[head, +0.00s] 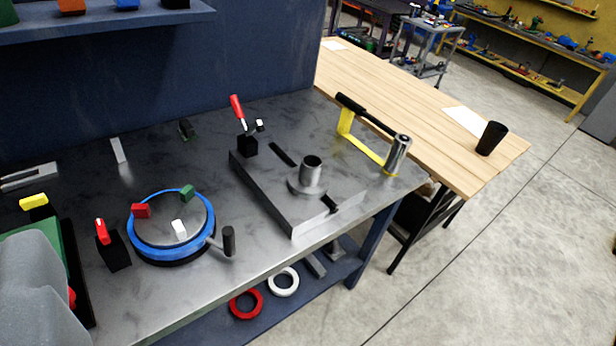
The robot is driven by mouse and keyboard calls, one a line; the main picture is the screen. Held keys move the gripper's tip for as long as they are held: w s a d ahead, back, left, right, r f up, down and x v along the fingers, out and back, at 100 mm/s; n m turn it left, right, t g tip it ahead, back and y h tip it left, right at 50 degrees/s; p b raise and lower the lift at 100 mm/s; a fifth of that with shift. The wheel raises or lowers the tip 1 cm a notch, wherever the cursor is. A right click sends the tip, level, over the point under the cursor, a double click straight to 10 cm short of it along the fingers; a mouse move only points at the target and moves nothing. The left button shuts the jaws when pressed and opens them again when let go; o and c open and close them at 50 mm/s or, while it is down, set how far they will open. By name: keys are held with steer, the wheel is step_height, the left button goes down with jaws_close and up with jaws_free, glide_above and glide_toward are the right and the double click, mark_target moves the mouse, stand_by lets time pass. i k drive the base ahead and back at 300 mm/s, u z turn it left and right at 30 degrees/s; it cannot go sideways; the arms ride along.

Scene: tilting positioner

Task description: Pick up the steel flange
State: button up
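A steel flange (308,175), a round base with a short upright hollow neck, sits upright on a grey slotted plate (265,195) on the steel workbench. The flange stands near the middle-right of the plate, apart from the red-handled toggle clamp (247,144) at the plate's far left corner. No fingers of my gripper show. A blurred grey shape in the lower left corner looks like part of my own arm, well to the left of the flange.
A blue-rimmed round table (145,244) with coloured blocks and a crank handle (229,241) lies left of the plate. A yellow C-shaped frame clamp (368,150) is at right. Red (246,304) and white (284,282) rings lie on the lower shelf. A wooden table (400,95) adjoins the bench.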

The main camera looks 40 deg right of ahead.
mark_target(307, 181)
steer(key=u, duration=1)
steer(key=k, duration=0.85)
steer(key=z, duration=1.6)
steer(key=i, duration=1.7)
